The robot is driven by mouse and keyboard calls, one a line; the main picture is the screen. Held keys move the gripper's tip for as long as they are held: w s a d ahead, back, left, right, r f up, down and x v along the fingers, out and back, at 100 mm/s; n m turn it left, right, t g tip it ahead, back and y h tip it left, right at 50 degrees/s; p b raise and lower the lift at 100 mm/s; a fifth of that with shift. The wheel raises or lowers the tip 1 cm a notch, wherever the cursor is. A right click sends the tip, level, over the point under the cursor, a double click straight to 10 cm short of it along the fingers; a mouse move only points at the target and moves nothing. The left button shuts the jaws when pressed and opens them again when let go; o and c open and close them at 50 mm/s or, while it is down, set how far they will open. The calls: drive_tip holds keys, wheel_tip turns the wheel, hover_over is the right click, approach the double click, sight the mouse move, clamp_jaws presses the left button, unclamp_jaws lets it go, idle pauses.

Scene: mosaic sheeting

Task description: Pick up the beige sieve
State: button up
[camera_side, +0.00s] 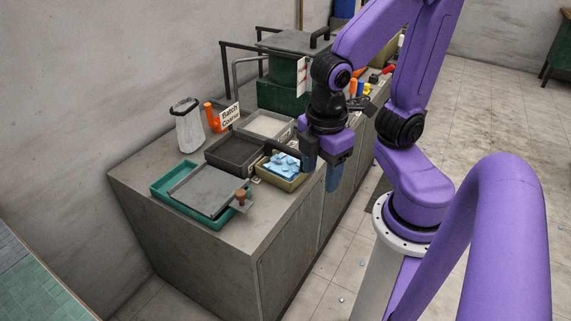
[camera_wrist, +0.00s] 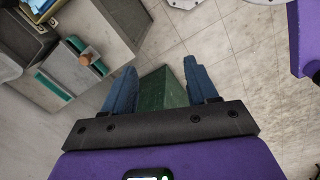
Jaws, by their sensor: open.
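I cannot tell for sure which thing is the beige sieve. In the side view, a shallow pale-filled tray (camera_side: 267,124) at the back of the bench is one candidate. A yellow-beige bin (camera_side: 291,184) with light blue tiles and a dark arched handle is another, at the bench's right edge. My gripper (camera_side: 322,166) is open, its blue fingers pointing down just right of this bin and apart from it. In the wrist view, the open gripper (camera_wrist: 161,84) is over the floor, with a dark green block shape (camera_wrist: 162,92) showing between the fingers, apparently below.
A dark grey tray (camera_side: 229,151) stands beside the bin. A teal tray (camera_side: 172,202) in front holds a grey slab (camera_side: 200,190) and a wooden-knobbed tool (camera_side: 241,199).

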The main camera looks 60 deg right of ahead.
drive_tip(key=w+d+f+n+h, duration=0.1)
drive_tip(key=w+f+n+h, duration=0.15)
drive_tip(key=w, duration=0.45)
drive_tip(key=w+d+f+n+h, duration=0.1)
drive_tip(key=w+d+n+h, duration=0.15)
drive_tip(key=w, duration=0.45)
drive_tip(key=n+g+h, duration=0.2)
drive_tip(key=n+h, duration=0.6)
drive_tip(key=n, duration=0.2)
approach(281, 150)
drive_tip(key=a+r, duration=0.4)
drive_tip(key=r, duration=0.1)
drive_tip(key=shift+s+d+f+n+h, duration=0.3)
drive_tip(key=shift+d+f+n, duration=1)
drive_tip(key=shift+d, duration=1.1)
drive_tip(key=shift+s+d+f+n+h, duration=0.1)
drive_tip(key=shift+d+f+n+h, duration=0.55)
drive_tip(key=shift+d+f, duration=1.4)
drive_tip(key=shift+s+d+f+n+h, duration=0.2)
drive_tip(key=shift+d+f+n, duration=1)
drive_tip(key=shift+d, duration=1.55)
drive_tip(key=shift+r, duration=0.1)
clamp_jaws()
